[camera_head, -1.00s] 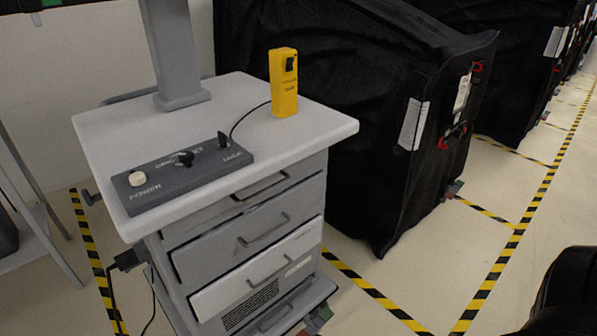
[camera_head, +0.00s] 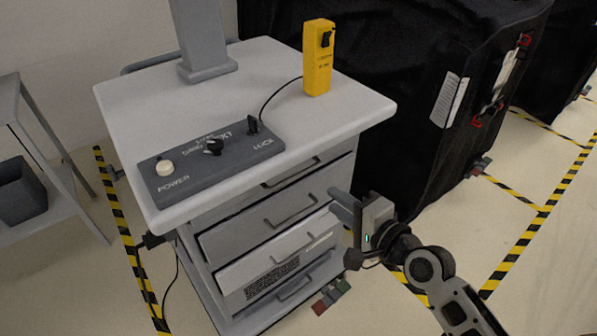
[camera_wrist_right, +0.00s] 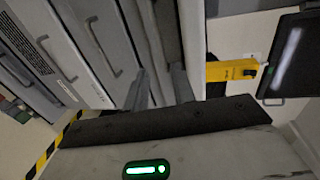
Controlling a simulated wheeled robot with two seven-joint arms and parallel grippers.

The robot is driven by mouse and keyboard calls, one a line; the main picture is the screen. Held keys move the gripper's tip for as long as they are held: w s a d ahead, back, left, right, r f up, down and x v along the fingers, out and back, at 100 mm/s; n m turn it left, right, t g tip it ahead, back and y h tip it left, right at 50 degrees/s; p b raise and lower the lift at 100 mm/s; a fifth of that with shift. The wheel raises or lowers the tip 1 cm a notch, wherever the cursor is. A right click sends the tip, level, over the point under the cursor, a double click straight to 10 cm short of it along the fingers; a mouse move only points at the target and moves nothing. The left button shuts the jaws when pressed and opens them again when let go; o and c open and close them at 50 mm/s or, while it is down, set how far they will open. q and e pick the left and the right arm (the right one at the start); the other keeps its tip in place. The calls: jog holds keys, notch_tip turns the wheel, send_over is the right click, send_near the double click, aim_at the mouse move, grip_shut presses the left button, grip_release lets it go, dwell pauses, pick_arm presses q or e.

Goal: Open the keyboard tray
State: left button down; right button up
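The keyboard tray (camera_head: 318,161) is the thin top front under the cart's white top (camera_head: 330,115), with a dark bar handle. It looks shut, roughly flush with the drawers below. My right gripper (camera_head: 340,208) is in front of the cart's right side, apart from the tray handle and lower than it in the picture. In the right wrist view its two fingers (camera_wrist_right: 160,88) stand apart with nothing visible between them, pointing at the cart front. My left gripper is out of view.
Grey drawers with bar handles (camera_head: 290,210) lie below the tray. A control box (camera_head: 210,160) and a yellow device (camera_head: 318,60) stand on the cart top. A black covered cart (camera_head: 420,110) is behind right. A grey shelf (camera_head: 40,215) stands left.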

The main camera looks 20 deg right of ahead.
aim_at(298, 174)
jog(key=x, duration=1.3)
jog(key=shift+w+f, duration=0.1)
jog(key=shift+w, duration=0.05)
grip_shut()
